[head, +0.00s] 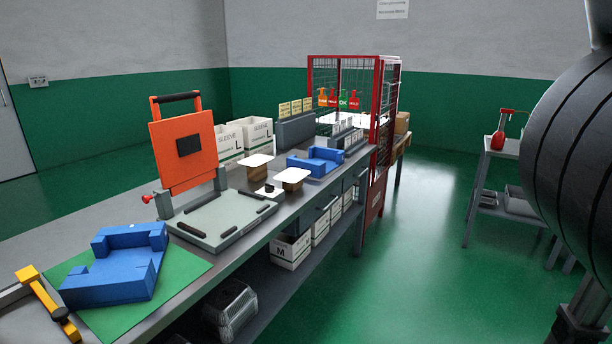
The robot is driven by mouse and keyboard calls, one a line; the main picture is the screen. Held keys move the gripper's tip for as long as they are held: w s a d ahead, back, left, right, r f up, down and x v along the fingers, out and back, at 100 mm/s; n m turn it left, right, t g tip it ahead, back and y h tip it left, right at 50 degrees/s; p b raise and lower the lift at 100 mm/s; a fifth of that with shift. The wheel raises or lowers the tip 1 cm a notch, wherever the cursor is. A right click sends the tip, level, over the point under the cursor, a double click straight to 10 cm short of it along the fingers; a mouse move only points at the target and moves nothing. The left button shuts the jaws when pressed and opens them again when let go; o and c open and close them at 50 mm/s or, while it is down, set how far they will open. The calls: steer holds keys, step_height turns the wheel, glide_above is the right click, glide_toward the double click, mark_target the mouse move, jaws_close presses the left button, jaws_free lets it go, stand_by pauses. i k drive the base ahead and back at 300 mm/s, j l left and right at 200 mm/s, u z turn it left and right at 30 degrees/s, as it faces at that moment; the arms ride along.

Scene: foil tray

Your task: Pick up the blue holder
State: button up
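A blue holder (112,268) with raised blocks at its corners lies on a green mat (193,270) at the near left end of the workbench. A large black ribbed part of my arm fills the right edge of the head view, far from both holders. My gripper cannot be made out in this view.
A grey fixture (222,222) with a raised orange lid (183,150) stands right beside the near holder. A yellow clamp-like tool (47,303) lies at its left. A red wire cage (378,130) stands at the bench's far end. Green floor right of the bench is open.

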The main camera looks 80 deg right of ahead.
mark_target(317, 160)
steer(key=i+z, duration=0.1)
steer(key=z, duration=0.25)
steer(key=i+z, duration=0.1)
steer(key=z, duration=0.2)
steer(key=i+z, duration=0.1)
steer(key=z, duration=1.3)
